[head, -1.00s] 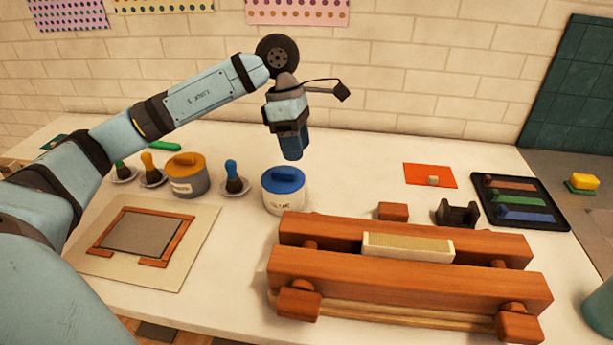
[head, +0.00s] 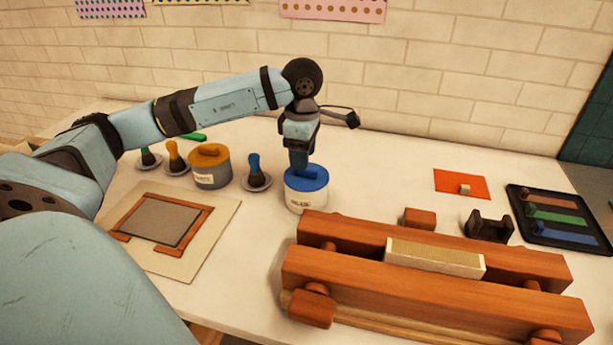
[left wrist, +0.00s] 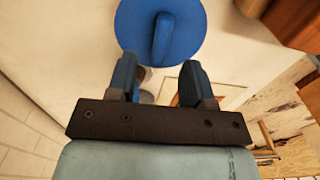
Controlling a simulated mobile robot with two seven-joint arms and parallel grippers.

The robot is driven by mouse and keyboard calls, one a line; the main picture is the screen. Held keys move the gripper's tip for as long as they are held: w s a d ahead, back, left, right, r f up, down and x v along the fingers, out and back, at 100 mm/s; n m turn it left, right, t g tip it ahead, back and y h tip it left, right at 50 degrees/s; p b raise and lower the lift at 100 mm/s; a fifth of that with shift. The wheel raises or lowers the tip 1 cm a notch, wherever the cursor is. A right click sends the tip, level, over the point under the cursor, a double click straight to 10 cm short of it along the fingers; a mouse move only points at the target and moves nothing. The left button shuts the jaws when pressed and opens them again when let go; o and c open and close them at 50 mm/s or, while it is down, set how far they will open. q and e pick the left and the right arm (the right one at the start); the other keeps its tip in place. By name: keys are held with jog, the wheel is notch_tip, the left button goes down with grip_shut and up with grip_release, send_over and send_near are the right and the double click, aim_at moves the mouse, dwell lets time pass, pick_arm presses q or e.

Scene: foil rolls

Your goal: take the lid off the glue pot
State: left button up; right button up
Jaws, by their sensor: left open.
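A white pot (head: 303,203) with a blue lid (head: 316,185) stands on the table, left of the wooden press; the lettering on its label is too small to read surely. The lid is on the pot. In the left wrist view the round blue lid (left wrist: 140,35) has a raised bar handle (left wrist: 163,38) across its middle. My left gripper (head: 300,170) points down just above the lid, its blue fingers open and empty. In the wrist view the handle lies just ahead of the gap between the fingertips. I cannot tell whether they touch the lid. My right gripper is out of view.
A grey pot with an orange lid (head: 210,165) and several brushes on small dishes (head: 257,181) stand left of the blue-lidded pot. The wooden press (head: 430,295) is close in front, to the right. A framed screen (head: 160,222) lies at left. A black tray (head: 558,238) is far right.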

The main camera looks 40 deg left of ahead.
aim_at(306, 173)
pick_arm(q)
notch_tip(306, 173, down, 4)
jog(key=shift+a+r, duration=0.15)
jog(key=shift+r, duration=0.05)
grip_shut()
jog(key=shift+r, duration=0.15)
